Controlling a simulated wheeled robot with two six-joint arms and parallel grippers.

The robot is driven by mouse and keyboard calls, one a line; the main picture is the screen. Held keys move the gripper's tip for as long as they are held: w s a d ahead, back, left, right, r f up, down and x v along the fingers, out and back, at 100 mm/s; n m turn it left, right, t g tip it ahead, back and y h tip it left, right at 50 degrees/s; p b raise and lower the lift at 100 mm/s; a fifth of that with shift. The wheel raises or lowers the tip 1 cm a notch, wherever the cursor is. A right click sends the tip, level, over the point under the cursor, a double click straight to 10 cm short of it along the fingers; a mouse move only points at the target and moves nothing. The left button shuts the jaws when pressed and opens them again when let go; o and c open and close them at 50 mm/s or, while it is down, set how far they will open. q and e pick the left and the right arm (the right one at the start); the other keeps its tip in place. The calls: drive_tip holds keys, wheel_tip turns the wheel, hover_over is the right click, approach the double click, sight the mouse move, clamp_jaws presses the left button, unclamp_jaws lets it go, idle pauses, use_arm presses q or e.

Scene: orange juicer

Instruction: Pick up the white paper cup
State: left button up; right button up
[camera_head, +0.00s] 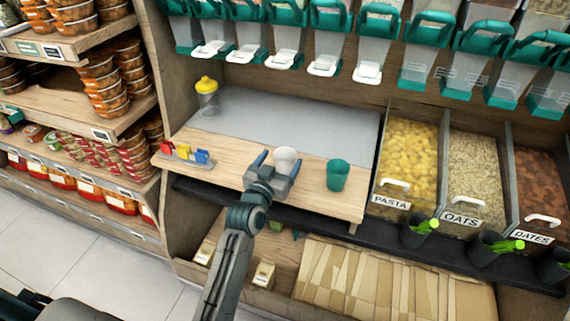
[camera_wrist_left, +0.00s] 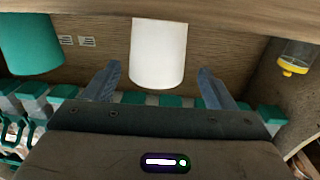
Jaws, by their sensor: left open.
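The white paper cup (camera_head: 286,156) stands on the wooden counter in the head view. It also shows in the left wrist view (camera_wrist_left: 158,52), near the middle at the top. My left gripper (camera_head: 277,168) is open at the cup, on its near side. In the left wrist view, the two fingers of my left gripper (camera_wrist_left: 160,82) are spread to either side of the cup's line, with gaps visible on both sides. The gripper holds nothing. Part of the cup's lower body is hidden behind the gripper in the head view. My right gripper is not in view.
A green cup (camera_head: 337,175) stands close to the right of the white cup. A yellow-lidded jar (camera_head: 207,96) stands at the back left. Coloured clips on a holder (camera_head: 186,154) sit at the left. Bins of pasta (camera_head: 408,150) and oats (camera_head: 474,165) stand to the right.

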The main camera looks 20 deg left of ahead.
sight(288, 148)
use_arm(q)
drive_tip(key=w, duration=0.4)
drive_tip(key=shift+w+d, duration=0.35)
drive_tip(key=shift+w, duration=0.05)
drive_tip(key=shift+r, duration=0.1)
drive_tip(key=c, duration=1)
drive_tip(key=shift+r, duration=0.1)
